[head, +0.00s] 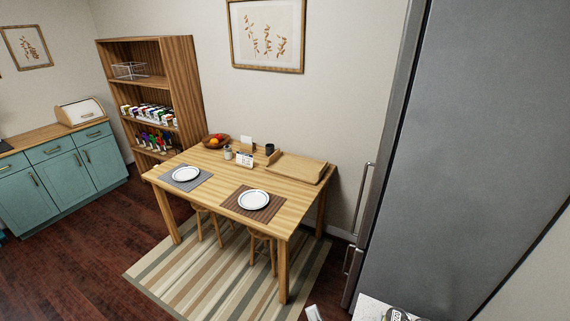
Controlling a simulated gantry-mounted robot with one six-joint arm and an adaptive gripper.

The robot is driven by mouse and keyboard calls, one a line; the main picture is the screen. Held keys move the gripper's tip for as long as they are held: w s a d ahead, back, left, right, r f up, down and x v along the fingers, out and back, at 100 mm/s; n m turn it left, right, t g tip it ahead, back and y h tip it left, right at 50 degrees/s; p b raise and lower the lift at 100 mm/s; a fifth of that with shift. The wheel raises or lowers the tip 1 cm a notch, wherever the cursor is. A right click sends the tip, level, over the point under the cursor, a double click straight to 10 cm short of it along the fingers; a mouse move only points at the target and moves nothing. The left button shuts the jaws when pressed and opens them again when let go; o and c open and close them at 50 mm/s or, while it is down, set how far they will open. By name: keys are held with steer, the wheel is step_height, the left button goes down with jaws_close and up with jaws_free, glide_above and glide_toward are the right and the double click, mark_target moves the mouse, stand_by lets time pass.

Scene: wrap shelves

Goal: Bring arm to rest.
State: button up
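I cannot make out my gripper or arm in the head view. At the bottom edge a dark and pale round item (397,314) is cut off by the frame, and I cannot tell what it is. A small white piece (313,313) also shows at the bottom edge, too cropped to identify.
A wooden dining table (222,180) holds two plates on mats, a fruit bowl (216,141) and a wooden tray (297,168). A wooden shelf (186,85) stands behind left, teal cabinets (68,177) far left. A tall grey fridge (470,150) fills the right.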

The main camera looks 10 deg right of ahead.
steer(key=s+a+r+n+g, duration=0.1)
steer(key=s+a+r+n, duration=0.2)
steer(key=a+n, duration=0.4)
steer(key=s+a+r+n+g, duration=0.2)
steer(key=s+a+r+n, duration=0.1)
steer(key=a+n, duration=0.4)
step_height(320, 180, up, 19)
steer(key=d+p, duration=0.1)
steer(key=p, duration=1.9)
steer(key=shift+w+d+r, duration=0.15)
steer(key=shift+w+d, duration=0.1)
steer(key=shift+d, duration=0.1)
